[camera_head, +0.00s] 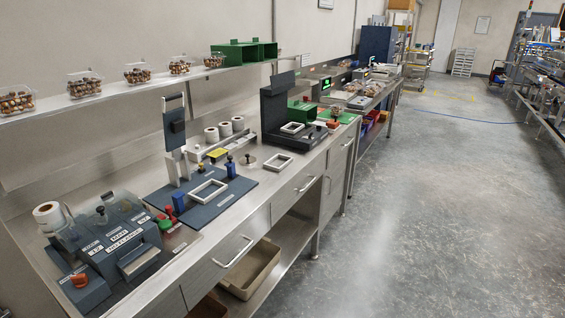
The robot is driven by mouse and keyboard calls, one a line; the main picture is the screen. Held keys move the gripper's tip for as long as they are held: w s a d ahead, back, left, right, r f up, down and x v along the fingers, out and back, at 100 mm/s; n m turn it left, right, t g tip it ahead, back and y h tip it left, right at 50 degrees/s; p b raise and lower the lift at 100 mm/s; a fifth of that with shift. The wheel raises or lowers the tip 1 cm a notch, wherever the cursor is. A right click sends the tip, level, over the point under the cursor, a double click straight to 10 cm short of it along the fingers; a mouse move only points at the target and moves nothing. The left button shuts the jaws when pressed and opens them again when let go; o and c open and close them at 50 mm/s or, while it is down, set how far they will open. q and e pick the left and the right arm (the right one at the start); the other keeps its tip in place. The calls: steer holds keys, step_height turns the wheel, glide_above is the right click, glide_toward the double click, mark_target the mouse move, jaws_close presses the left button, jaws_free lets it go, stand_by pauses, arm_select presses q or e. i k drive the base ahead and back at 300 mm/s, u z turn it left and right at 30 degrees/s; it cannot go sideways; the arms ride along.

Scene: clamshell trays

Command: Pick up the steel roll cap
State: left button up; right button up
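A round, flat steel disc with a small knob on top, which looks like the steel roll cap (248,161), lies on the steel counter. It sits between the dark blue plate with the white frame on its left and the black press on its right. Nothing covers it and nothing touches it that I can see. Neither of my grippers is in view.
White label rolls (225,129) stand behind the disc. A blue fixture plate (228,204) and a grey labelled machine (110,247) occupy the near counter; a black press (283,105) stands beyond. A shelf above holds filled clamshells (84,86). The floor (420,220) at right is clear.

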mark_target(248, 160)
steer(key=z, duration=0.65)
steer(key=i, duration=0.85)
steer(key=z, duration=0.75)
steer(key=i, duration=1.1)
steer(key=u, duration=0.5)
steer(key=i, duration=0.85)
steer(key=u, duration=0.7)
